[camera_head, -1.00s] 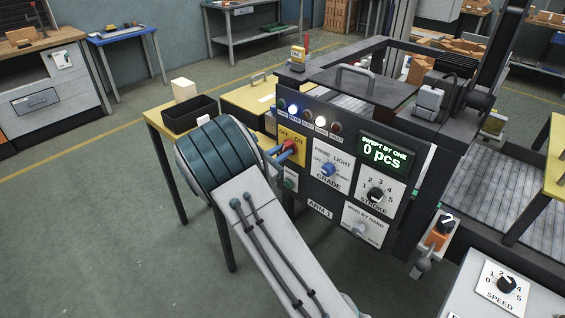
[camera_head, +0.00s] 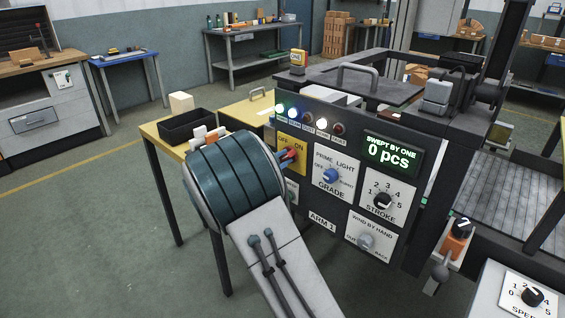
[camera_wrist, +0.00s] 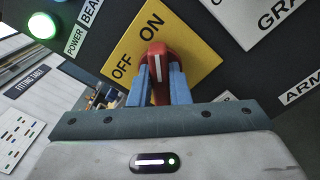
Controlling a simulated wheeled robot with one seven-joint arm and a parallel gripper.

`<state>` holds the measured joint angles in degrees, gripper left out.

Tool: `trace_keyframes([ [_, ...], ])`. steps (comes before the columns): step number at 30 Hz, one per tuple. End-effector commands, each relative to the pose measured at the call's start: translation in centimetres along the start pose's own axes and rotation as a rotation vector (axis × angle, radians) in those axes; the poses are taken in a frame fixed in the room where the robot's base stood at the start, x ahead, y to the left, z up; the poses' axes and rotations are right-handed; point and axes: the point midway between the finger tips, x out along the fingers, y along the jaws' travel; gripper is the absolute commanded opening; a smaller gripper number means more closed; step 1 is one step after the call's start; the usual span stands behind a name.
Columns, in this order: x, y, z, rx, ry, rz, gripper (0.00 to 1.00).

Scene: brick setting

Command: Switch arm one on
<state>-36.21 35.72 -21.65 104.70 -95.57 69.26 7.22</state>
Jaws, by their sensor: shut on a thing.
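The red switch knob (camera_wrist: 158,62) sits on a yellow plate (camera_wrist: 190,40) marked OFF and ON, on the dark ARM 1 panel. In the wrist view its white mark points up towards the word ON. My gripper (camera_wrist: 160,82) has its blue fingers shut on the knob, one on each side.
The panel also has a GRADE knob (camera_head: 331,176), a STROKE knob (camera_head: 382,201) and a WIND BY HAND knob (camera_head: 365,241). The display (camera_head: 388,152) reads 0 pcs. A black bin (camera_head: 186,128) stands on the yellow table at left. Open floor lies at left.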

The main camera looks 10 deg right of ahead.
Motion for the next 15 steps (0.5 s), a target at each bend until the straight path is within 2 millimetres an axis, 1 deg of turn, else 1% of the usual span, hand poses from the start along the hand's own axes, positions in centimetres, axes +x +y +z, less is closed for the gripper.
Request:
trace_keyframes([
  [1,-0.19,0.1,-0.25,0.003,0.008,0.003,0.0],
  [9,-0.2,0.14,-0.25,0.003,0.008,0.003,0.0],
  [10,-0.2,0.14,-0.24,0.003,0.008,0.003,0.25],
  [11,-0.19,0.13,-0.23,0.003,0.008,0.003,0.33],
  [12,-0.16,0.12,-0.2,0.002,0.007,0.003,0.38],
  [15,-0.04,0.05,-0.1,0.002,0.004,0.001,0.38],
])
